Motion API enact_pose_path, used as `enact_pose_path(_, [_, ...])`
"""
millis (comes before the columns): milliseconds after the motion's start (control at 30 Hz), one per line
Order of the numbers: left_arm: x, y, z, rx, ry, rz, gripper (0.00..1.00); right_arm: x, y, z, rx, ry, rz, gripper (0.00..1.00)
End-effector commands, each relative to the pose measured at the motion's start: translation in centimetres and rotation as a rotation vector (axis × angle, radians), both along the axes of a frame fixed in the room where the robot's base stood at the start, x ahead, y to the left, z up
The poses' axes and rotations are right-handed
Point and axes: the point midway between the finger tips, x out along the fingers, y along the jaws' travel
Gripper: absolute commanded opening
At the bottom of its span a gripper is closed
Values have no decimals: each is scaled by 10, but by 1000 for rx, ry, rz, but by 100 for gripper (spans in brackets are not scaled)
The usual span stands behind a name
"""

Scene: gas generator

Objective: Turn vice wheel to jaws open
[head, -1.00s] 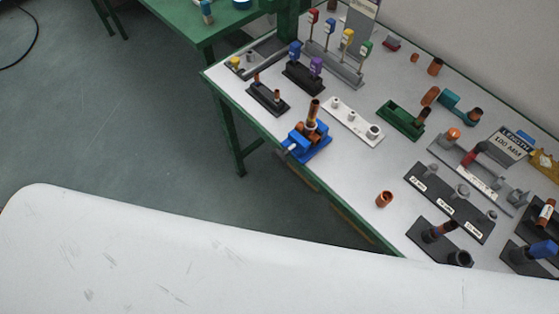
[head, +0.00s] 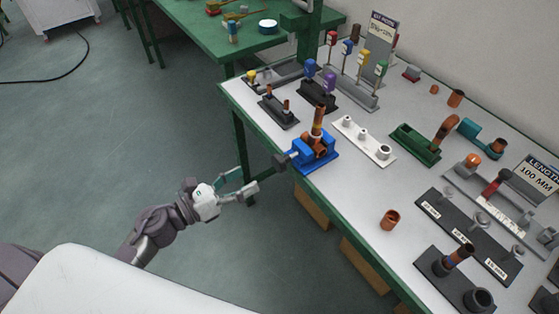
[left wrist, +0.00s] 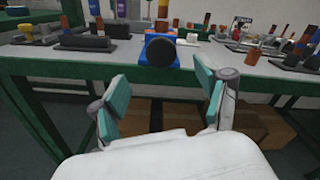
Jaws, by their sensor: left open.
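The blue vice (head: 318,158) stands at the near edge of the workbench, with copper-coloured pipe pieces (head: 319,122) upright in it. Its dark round wheel (head: 280,162) sticks out past the bench edge toward my left gripper. In the left wrist view the wheel (left wrist: 162,54) faces the camera, centred between and beyond the fingers. My left gripper (head: 248,180) is open and empty, a short way short of the wheel and apart from it. Its teal finger pads (left wrist: 158,88) are spread wide in the left wrist view. The jaw gap of the vice is hard to make out. My right gripper is not seen.
The white-topped bench (head: 350,190) has a green edge. A white fixture (head: 362,141), dark holders and a loose copper ring (head: 390,219) stand near the vice. Cardboard boxes (head: 311,207) lie beneath. The floor left of the bench is open.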

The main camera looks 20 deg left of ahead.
Motion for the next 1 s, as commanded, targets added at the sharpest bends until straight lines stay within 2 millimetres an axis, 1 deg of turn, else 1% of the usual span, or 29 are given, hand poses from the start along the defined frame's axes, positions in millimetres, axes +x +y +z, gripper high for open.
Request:
enact_pose_path(33, [10, -7, 4, -4, -2, 1, 75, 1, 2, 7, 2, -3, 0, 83])
enact_pose_path(200, [40, -30, 5, -4, -2, 1, 75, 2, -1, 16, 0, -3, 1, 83])
enact_pose_path(300, [55, -42, 3, -5, 0, 3, 75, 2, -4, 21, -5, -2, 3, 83])
enact_pose_path(433, [70, -54, 2, -5, 1, 3, 75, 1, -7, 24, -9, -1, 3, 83])
enact_pose_path(600, [80, -62, 0, -4, 3, 2, 75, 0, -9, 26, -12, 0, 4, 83])
enact_pose_path(900, [82, -63, -1, -4, 3, 2, 75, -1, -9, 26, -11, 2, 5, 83])
enact_pose_path(933, [82, -63, -1, -4, 3, 2, 74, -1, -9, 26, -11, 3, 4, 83])
enact_pose_path(1000, [82, -63, 0, -4, 3, 2, 62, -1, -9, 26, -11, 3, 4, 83])
